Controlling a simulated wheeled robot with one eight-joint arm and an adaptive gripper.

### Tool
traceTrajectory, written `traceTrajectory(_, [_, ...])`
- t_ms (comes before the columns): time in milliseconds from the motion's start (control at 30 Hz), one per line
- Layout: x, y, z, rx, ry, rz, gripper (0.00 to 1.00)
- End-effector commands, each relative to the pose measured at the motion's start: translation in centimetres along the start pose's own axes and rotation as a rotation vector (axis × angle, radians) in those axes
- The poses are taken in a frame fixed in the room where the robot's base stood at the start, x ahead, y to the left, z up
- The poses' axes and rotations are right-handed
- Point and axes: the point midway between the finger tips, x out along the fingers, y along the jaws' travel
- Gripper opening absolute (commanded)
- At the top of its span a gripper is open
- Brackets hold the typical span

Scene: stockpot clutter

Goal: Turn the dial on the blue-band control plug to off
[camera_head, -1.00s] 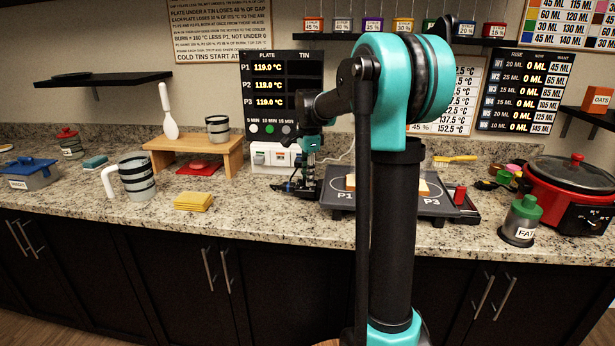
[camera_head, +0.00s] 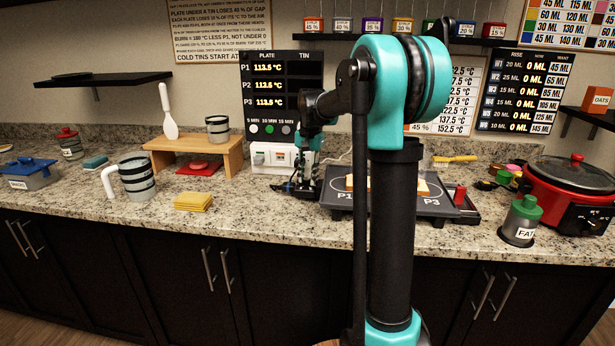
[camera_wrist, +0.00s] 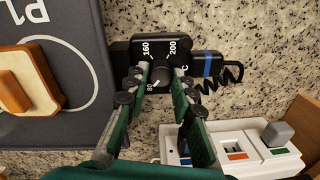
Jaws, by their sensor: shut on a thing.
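The control plug (camera_wrist: 122,60) is a black box with white numbers 80, 160 and 200 around a dark round dial (camera_wrist: 160,75). A blue band (camera_wrist: 208,63) shows on its right part, beside a coiled black cord. My gripper (camera_wrist: 160,78) is shut on the dial, with one fingertip on each side of it. The dial's pointer and any off mark cannot be made out. In the head view my gripper (camera_head: 302,186) is low at the left end of the dark hot plate (camera_head: 345,204), and the plug is mostly hidden there.
Bread-like slices (camera_wrist: 35,80) lie on the plate beside the plug. A white switch box (camera_head: 272,158) stands close behind my gripper, next to a wooden stand (camera_head: 233,155). Yellow sponges (camera_head: 193,201) lie to the left. The counter front is clear.

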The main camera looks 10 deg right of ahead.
Motion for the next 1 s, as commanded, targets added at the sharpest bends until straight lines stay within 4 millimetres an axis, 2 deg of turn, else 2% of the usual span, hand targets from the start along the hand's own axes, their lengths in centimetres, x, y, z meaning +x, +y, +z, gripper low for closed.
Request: traceTrajectory(1000, [0.01, -0.23, -0.06, -0.945, -0.054, 0.001, 0.00])
